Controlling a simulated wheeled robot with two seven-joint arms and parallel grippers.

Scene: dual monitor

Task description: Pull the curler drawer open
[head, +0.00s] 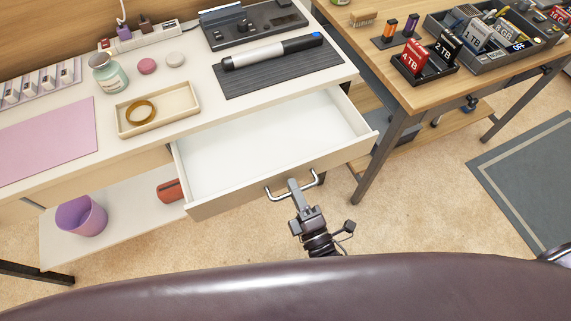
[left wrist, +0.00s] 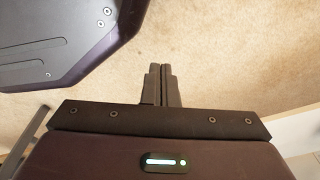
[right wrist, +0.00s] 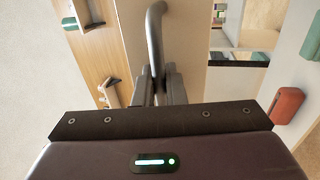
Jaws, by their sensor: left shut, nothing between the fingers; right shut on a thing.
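The curler drawer (head: 255,150) stands pulled out from the white-topped desk, and its white inside looks empty. Its silver bar handle (head: 277,197) is on the front panel. My right gripper (head: 296,190) is shut on the handle. In the right wrist view, the handle (right wrist: 154,35) runs between the fingers of the right gripper (right wrist: 158,85). My left gripper (left wrist: 162,72) is shut and empty in the left wrist view, over bare carpet. It does not show in the head view.
On the desk top (head: 195,75) are a tray (head: 185,110) with a gold ring, a jar (head: 108,75), and a dark mat with a curler (head: 270,53). A purple bin (head: 82,216) stands on the lower shelf. A wooden table (head: 440,95) stands at the right. Carpet in front is clear.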

